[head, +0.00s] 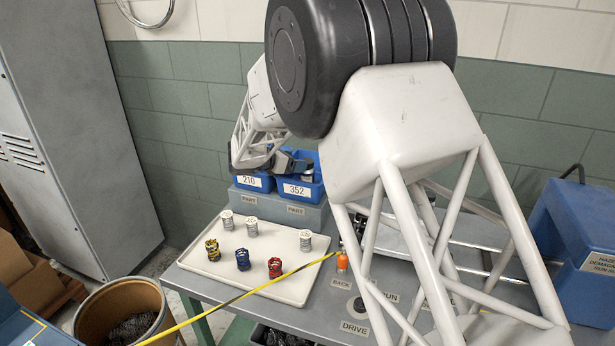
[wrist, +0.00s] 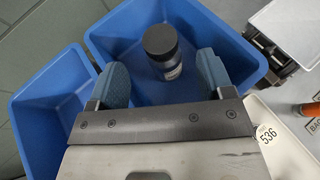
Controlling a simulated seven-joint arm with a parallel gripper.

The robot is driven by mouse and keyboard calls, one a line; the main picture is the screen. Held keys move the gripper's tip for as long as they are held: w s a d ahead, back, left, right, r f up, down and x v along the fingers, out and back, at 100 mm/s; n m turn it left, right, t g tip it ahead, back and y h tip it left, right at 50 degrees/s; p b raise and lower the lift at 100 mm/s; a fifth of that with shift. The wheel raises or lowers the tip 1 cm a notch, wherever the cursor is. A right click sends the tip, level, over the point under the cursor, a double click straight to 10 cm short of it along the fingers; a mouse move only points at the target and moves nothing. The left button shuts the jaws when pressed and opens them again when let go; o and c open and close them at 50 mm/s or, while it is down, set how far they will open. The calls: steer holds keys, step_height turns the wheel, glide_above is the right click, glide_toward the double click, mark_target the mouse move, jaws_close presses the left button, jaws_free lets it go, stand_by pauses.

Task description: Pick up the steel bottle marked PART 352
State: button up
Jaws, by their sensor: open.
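A steel bottle with a black cap (wrist: 162,50) stands in a blue bin (wrist: 115,38) in the wrist view. Its body looks dark and its label is too small to read. My gripper (wrist: 160,80) is open above this bin, one finger on each side of the bottle's near side, with the bottle a little beyond the fingertips in the picture. In the head view my gripper (head: 278,163) is over the bins, partly hidden by my arm.
A second blue bin marked 210 (head: 250,182) stands directly left. A yellow-and-black strip (head: 235,297) crosses the tray's front. Machine parts (wrist: 270,48) stand close on the bin's right.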

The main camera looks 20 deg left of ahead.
steer(key=shift+w+d+f, duration=0.25)
steer(key=shift+w+d, duration=0.1)
steer(key=shift+w, duration=0.15)
steer(key=shift+x, duration=2.6)
jaws_close()
steer(key=shift+r, duration=0.1)
steer(key=shift+r, duration=4.9)
